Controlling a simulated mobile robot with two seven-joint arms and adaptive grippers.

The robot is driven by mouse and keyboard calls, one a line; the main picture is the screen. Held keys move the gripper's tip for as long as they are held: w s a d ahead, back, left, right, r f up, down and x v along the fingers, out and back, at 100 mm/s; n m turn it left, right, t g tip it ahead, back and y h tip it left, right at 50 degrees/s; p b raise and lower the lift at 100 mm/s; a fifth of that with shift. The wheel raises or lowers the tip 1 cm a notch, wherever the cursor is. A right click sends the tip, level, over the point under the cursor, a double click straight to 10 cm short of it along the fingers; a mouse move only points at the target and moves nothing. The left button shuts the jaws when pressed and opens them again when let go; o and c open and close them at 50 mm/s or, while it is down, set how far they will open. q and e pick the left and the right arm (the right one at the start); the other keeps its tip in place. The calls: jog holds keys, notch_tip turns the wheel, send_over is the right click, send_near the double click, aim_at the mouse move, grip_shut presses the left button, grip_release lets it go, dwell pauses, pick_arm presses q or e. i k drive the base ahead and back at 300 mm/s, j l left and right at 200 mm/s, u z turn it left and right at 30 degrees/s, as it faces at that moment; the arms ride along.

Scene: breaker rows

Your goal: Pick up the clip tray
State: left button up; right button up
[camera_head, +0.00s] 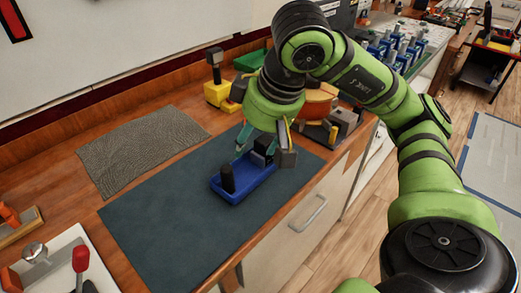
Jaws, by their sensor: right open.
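The clip tray is a small blue tray (240,192) on a dark teal mat (175,225) on the wooden bench. A black upright piece stands at the tray's near left end, and dark blocks show at its far right end. My right gripper (263,150) is open and points down over the far right end of the tray. One finger shows on each side of the dark blocks there. I cannot tell whether the fingers touch anything. My left gripper is not in view.
A grey woven mat (142,148) lies to the left. A yellow device (222,94) and a green bin (250,60) stand behind my gripper. A white panel with a red-knobbed lever (81,262) is at lower left. The teal mat's near left part is clear.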

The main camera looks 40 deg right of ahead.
aim_at(250, 162)
jog(key=z, duration=1.15)
